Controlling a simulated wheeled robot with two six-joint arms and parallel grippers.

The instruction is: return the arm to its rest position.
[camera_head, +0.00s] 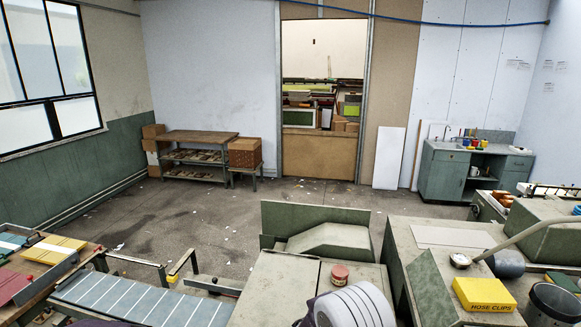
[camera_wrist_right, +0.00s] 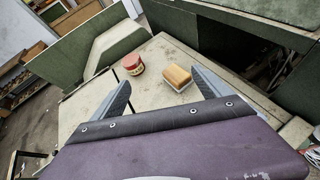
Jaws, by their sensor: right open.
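My right gripper (camera_wrist_right: 162,77) is open in the right wrist view, its two grey fingers spread apart with nothing between them. Beyond the fingers, a red tin with a pale label (camera_wrist_right: 133,63) and a tan-topped block with a white lower part (camera_wrist_right: 177,77) rest on a light bench top. The tin also shows in the head view (camera_head: 340,275), but I cannot see the block there. A white rounded part of my arm shows at the bottom of the head view. My left gripper's fingers are not in view.
The bench top (camera_head: 278,285) has a green machine housing (camera_head: 315,217) behind it. At the right are a yellow hose clips box (camera_head: 484,294) and a dark bin (camera_head: 553,302). A slatted grey feed table (camera_head: 140,300) stands at the left. Open floor (camera_head: 200,225) lies beyond.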

